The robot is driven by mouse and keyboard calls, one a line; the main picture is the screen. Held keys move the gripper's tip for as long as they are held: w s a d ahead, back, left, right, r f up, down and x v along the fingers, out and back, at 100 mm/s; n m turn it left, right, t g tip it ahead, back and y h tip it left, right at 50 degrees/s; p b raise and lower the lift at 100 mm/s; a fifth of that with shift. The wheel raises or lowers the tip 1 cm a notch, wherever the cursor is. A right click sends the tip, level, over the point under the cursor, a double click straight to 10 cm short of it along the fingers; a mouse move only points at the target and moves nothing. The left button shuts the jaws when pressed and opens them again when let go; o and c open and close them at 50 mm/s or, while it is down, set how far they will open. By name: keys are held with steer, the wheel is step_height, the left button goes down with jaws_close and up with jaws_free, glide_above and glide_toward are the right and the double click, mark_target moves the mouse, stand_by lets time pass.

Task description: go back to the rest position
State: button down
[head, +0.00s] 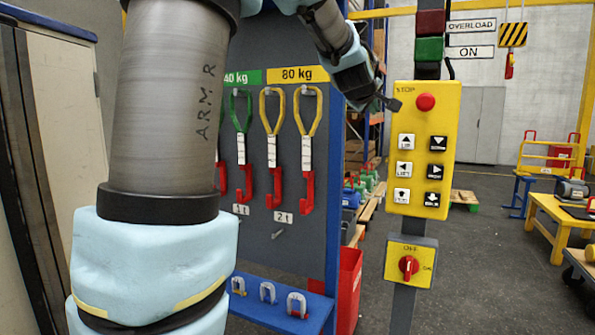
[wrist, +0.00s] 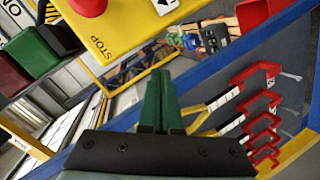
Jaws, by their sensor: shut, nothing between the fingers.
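My gripper (head: 392,103) is at the upper middle of the head view, close to the left edge of the yellow control panel (head: 424,185). Its dark fingers point toward the panel, near the red stop button (head: 425,102); I cannot tell whether they touch the panel. In the wrist view my gripper's green fingers (wrist: 158,85) are together with nothing between them. The panel (wrist: 125,25) and its red button (wrist: 88,5) fill the upper left there, tilted. The large arm link in the head view is mine.
A tool board (head: 277,225) with hanging slings and red hooks (head: 307,190) stands left of the panel. A blue shelf (head: 262,308) with shackles is below. A rotary switch box (head: 409,262) is under the panel. A red bin (head: 350,285) stands beside the post. Open floor (head: 490,270) lies right.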

steer(key=s+a+f+m+g+y, duration=0.25)
steer(key=s+a+f, duration=0.25)
steer(key=a+f, duration=0.3)
steer(key=s+a+f+m+g+y, duration=0.1)
steer(key=s+a+f+g, duration=0.3)
steer(key=f, duration=0.6)
steer(key=s+a+f+m+g+y, duration=0.2)
steer(key=s+a+f, duration=0.4)
steer(key=a+f, duration=0.3)
steer(key=s+a+f+m+g, duration=0.1)
steer(key=s+a+f, duration=0.1)
steer(key=s, duration=0.3)
steer(key=s+a+f+g, duration=0.2)
steer(key=s+a+f, duration=0.1)
steer(key=s+f, duration=0.2)
steer(key=shift+s+m+y, duration=0.35)
steer(key=shift+s+y, duration=0.1)
steer(key=shift+s, duration=0.15)
